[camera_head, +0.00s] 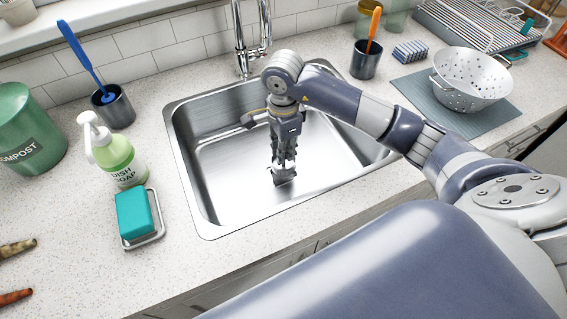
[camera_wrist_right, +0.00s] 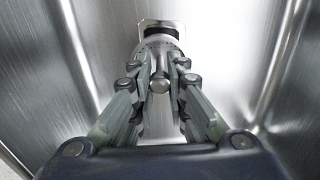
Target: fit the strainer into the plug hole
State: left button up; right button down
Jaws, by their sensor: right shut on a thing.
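My right gripper (camera_head: 281,168) points down inside the steel sink (camera_head: 215,165), with its fingertips low over the sink floor. In the right wrist view the gripper (camera_wrist_right: 160,84) is shut on the round metal knob of the strainer (camera_wrist_right: 158,46). The strainer's perforated body shows just past the fingertips. Beyond it is a dark opening with a pale metal rim, apparently the plug hole (camera_wrist_right: 158,30), partly covered by the strainer. I cannot tell whether the strainer touches its rim. In the head view the gripper hides most of both. My left gripper is out of view.
The tap (camera_head: 242,45) rises behind the sink. A soap bottle (camera_head: 118,161) and a teal sponge (camera_head: 134,213) on a dish stand left of it. A colander (camera_head: 472,78) rests on a grey mat (camera_head: 410,85) at the right. The sink walls surround the gripper.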

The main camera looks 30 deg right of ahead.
aim_at(284, 165)
jog(key=shift+f, duration=0.8)
notch_tip(284, 165, down, 4)
jog(key=shift+r+p, duration=0.2)
jog(key=shift+p, duration=0.15)
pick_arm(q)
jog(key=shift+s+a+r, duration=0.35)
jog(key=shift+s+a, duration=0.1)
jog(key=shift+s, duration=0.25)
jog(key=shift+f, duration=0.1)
pick_arm(e)
jog(key=shift+f, duration=0.1)
jog(key=shift+f+b, duration=0.15)
jog(key=shift+b, duration=0.15)
jog(key=c, duration=1.6)
grip_release()
jog(key=shift+c, duration=0.2)
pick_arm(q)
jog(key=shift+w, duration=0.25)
pick_arm(e)
jog(key=shift+o, duration=0.3)
